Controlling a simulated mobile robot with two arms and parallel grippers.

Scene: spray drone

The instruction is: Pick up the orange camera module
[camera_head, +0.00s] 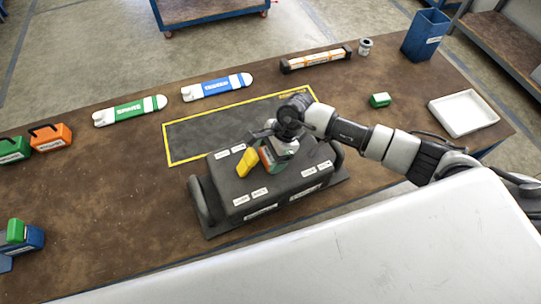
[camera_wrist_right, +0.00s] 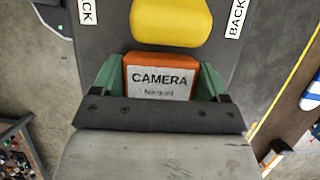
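The orange camera module (camera_wrist_right: 160,75), a small block labelled CAMERA, sits at the top of the dark drone body (camera_head: 235,205). In the head view only a sliver of it (camera_head: 266,158) shows beside my right gripper (camera_head: 277,152). In the right wrist view, the green fingers of my right gripper (camera_wrist_right: 162,82) stand on both sides of the module, very close to its edges. Whether they press on it cannot be told. The near end of the module is hidden behind the gripper's dark bar. My left gripper is not in view.
A yellow block (camera_head: 247,162) stands right beside the module, on the drone. A yellow-outlined dark mat (camera_head: 200,135) lies behind. Green (camera_head: 130,110) and blue (camera_head: 217,86) bottle-shaped packs, a green block (camera_head: 380,100), a white tray (camera_head: 463,113) and a blue bin (camera_head: 426,35) stand farther off.

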